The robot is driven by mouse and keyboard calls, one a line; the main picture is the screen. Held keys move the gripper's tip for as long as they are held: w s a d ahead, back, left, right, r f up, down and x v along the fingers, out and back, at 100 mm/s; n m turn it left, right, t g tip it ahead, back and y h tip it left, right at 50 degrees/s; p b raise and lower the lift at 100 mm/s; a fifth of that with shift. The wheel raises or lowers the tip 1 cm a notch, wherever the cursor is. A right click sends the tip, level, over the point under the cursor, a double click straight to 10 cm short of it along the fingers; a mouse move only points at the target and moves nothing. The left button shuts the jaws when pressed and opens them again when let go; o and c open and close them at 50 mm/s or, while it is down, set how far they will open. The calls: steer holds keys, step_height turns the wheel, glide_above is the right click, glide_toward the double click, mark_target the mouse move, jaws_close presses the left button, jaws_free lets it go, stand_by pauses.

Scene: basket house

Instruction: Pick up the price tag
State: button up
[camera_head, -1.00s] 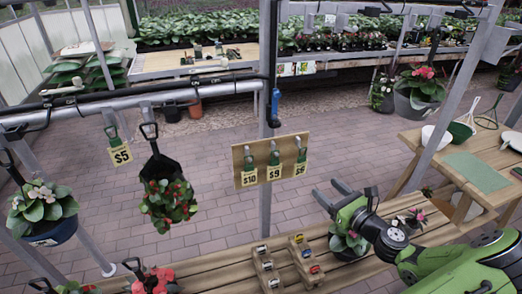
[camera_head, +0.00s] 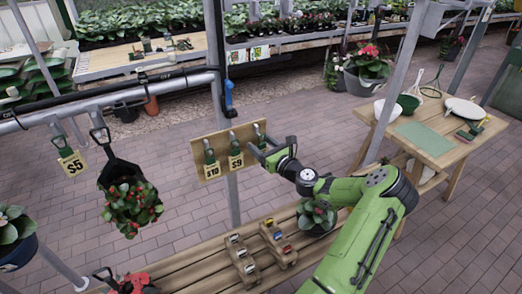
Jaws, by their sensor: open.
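A wooden board (camera_head: 222,133) on the post holds a row of green-clipped price tags. The yellow $10 tag (camera_head: 211,171) is on the left and the yellow $9 tag (camera_head: 236,162) is in the middle. At the right end a third clip (camera_head: 259,132) shows, with its tag hidden behind my gripper. My gripper (camera_head: 263,147) is open and empty, its fingers at the right end of the board. I cannot tell whether it touches the third tag. Another yellow tag marked $5 (camera_head: 73,164) hangs from the rail at left.
A slatted wooden bench (camera_head: 195,255) below carries two small wooden holders (camera_head: 241,262) and a potted plant (camera_head: 317,217) close to my arm. Flower baskets (camera_head: 130,203) hang at left. A side table (camera_head: 440,143) with bowls stands at right.

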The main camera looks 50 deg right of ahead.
steer(key=shift+s, duration=0.1)
steer(key=shift+c, duration=1.1)
steer(key=c, duration=0.6)
steer(key=shift+c, duration=0.3)
steer(key=shift+r, duration=0.15)
steer(key=shift+r, duration=0.2)
steer(key=s+a+b, duration=0.1)
steer(key=s+a, duration=0.1)
steer(key=s, duration=1.6)
steer(key=shift+a, duration=0.4)
